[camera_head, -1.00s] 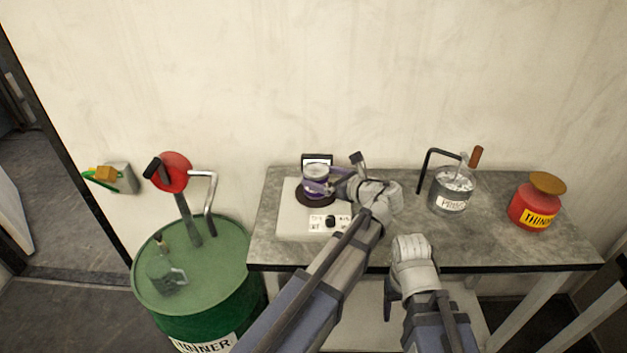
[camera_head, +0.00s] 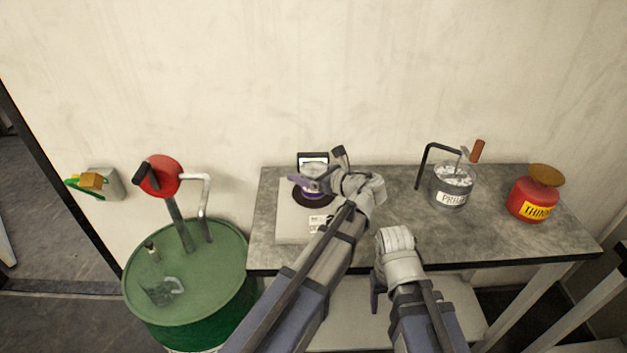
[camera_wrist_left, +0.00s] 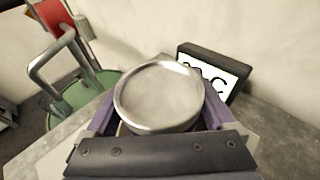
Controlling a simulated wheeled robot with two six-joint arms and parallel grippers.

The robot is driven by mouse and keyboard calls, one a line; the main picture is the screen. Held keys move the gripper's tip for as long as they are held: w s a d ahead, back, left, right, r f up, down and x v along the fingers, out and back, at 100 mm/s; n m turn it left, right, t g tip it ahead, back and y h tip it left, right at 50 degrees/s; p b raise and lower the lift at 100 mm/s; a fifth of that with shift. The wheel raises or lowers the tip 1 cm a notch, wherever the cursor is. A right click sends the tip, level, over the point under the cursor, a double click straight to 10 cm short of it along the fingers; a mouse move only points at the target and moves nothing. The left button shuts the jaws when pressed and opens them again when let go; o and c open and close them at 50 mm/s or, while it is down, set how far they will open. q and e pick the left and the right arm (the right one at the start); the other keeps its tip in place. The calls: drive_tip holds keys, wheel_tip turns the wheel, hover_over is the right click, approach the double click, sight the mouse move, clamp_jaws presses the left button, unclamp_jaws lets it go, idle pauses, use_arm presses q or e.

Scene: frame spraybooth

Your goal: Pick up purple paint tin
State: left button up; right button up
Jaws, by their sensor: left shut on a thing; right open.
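The purple paint tin (camera_head: 316,172) is at the scale-like device on the table, with its round silver lid (camera_wrist_left: 160,95) facing up in the left wrist view. My left gripper (camera_head: 312,183) is shut on the tin, one purple-grey finger on each side of it. The tin stands upright and covers part of the dark round plate (camera_head: 313,200). More of the plate's front shows below it, but I cannot tell for sure how high it is above the plate. My right gripper (camera_head: 376,290) is open and empty, low at the table's front edge.
A display (camera_wrist_left: 215,75) stands behind the tin. To the right on the grey table (camera_head: 410,225) are a grey primer can (camera_head: 453,190) with a stirrer and a red thinner can (camera_head: 532,200). A green drum (camera_head: 205,275) with a red-headed pump stands left of the table.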

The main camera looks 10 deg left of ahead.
use_arm(q)
clamp_jaws()
drive_tip(key=shift+r, duration=0.15)
wheel_tip(320, 180, up, 10)
drive_tip(key=p, duration=1)
